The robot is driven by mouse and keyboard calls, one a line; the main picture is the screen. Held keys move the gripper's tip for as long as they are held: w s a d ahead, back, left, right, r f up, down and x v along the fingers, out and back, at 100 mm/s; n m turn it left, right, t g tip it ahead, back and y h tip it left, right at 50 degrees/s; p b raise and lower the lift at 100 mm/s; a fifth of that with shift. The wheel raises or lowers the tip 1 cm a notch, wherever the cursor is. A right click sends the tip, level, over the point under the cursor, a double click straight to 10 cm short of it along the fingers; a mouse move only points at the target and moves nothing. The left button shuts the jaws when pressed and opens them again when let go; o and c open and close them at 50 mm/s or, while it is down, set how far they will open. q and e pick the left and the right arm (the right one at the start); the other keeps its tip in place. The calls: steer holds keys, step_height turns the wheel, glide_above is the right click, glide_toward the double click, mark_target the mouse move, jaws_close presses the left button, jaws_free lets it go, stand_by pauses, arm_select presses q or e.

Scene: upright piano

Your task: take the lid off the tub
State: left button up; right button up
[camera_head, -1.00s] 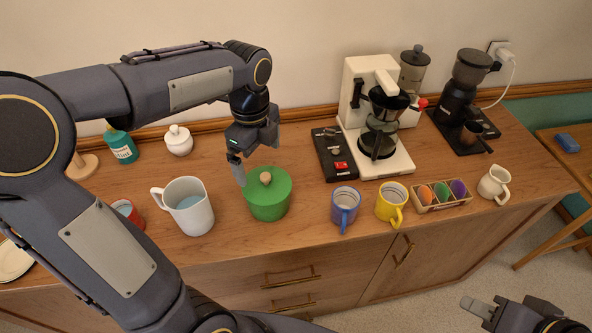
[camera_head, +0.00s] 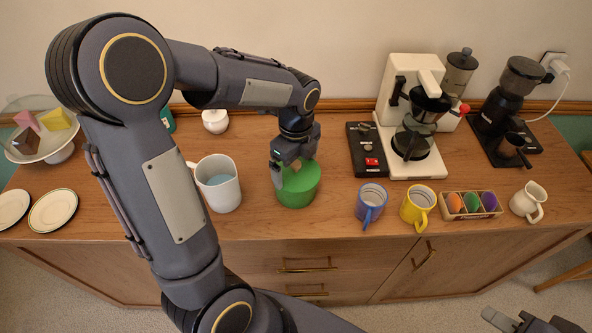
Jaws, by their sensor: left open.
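The green tub (camera_head: 298,200) stands on the wooden sideboard with its green lid (camera_head: 308,178) on top. The lid's wooden knob (camera_head: 295,166) is partly hidden by my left gripper (camera_head: 288,174). The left gripper points down over the lid with its fingers apart around or beside the knob; I cannot tell whether they touch it. My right gripper (camera_head: 508,322) is at the bottom right edge, low and well away from the tub, only partly in view.
A white mug (camera_head: 222,194) stands close left of the tub. A black scale (camera_head: 364,150), a blue mug (camera_head: 370,204) and a yellow mug (camera_head: 417,207) are to the right. A coffee maker (camera_head: 388,87) stands behind. Bare wood lies in front of the tub.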

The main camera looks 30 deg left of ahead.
arm_select(q)
steer(key=shift+s, duration=0.15)
steer(key=c, duration=2)
steer(key=shift+f, duration=0.15)
steer(key=shift+c, duration=0.5)
